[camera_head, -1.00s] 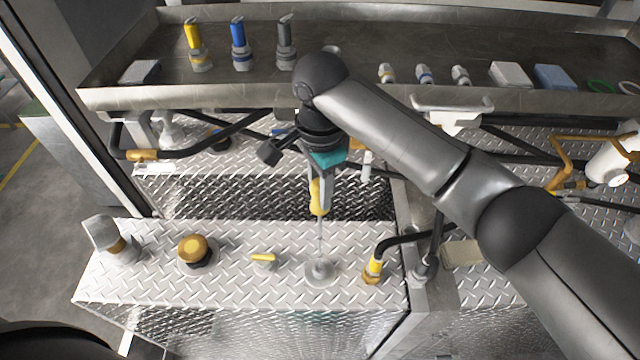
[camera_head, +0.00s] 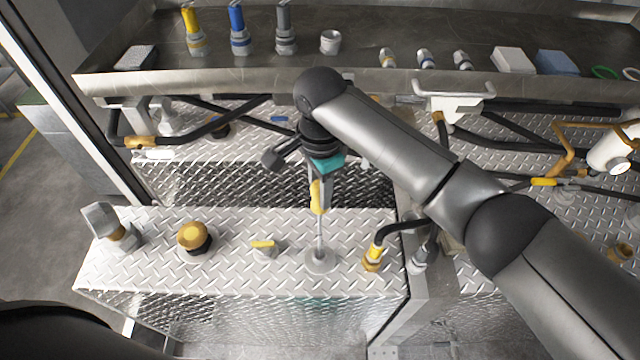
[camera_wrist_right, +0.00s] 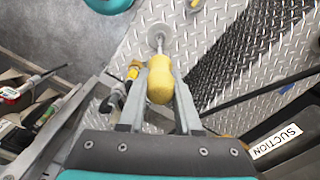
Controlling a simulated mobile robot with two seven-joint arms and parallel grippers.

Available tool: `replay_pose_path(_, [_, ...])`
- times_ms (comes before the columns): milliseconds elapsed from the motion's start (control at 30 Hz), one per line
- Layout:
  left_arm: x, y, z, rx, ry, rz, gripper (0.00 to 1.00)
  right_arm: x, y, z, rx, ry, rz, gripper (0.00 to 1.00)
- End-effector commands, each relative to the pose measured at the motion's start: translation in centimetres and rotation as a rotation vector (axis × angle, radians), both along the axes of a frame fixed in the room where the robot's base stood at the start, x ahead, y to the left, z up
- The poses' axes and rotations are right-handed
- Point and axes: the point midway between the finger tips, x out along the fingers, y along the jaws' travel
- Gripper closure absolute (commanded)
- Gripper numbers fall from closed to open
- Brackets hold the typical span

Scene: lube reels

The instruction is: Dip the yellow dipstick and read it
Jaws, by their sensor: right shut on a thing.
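The yellow dipstick (camera_head: 317,197) has a yellow grip and a thin metal rod pointing down. My right gripper (camera_head: 318,186) is shut on the grip and holds it above the tread-plate tank top (camera_head: 225,255). The rod's lower end meets the round grey port (camera_head: 321,262) on the tank top; how deep it sits inside cannot be told. In the right wrist view, the yellow grip (camera_wrist_right: 160,80) is between the fingers and the rod runs to the port (camera_wrist_right: 160,36). No reading on the rod can be made out. My left gripper is out of view.
A small yellow-handled valve (camera_head: 264,247) and a gold cap (camera_head: 194,238) stand left of the port. A yellow-collared hose fitting (camera_head: 373,257) stands close on its right. The tray shelf (camera_head: 240,85) with nozzles, fittings and cloths runs behind my arm.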

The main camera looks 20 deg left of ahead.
Motion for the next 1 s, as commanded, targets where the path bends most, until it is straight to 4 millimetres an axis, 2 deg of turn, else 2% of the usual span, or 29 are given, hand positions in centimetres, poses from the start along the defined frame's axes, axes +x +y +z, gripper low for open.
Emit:
replay_pose_path(800, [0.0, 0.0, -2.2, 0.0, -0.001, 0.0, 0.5, 0.0, 0.0, -5.9, 0.001, 0.001, -0.001, 1.0])
replay_pose_path(1000, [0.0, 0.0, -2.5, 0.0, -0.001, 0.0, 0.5, 0.0, 0.0, -6.7, 0.001, -0.001, 0.0, 1.0])
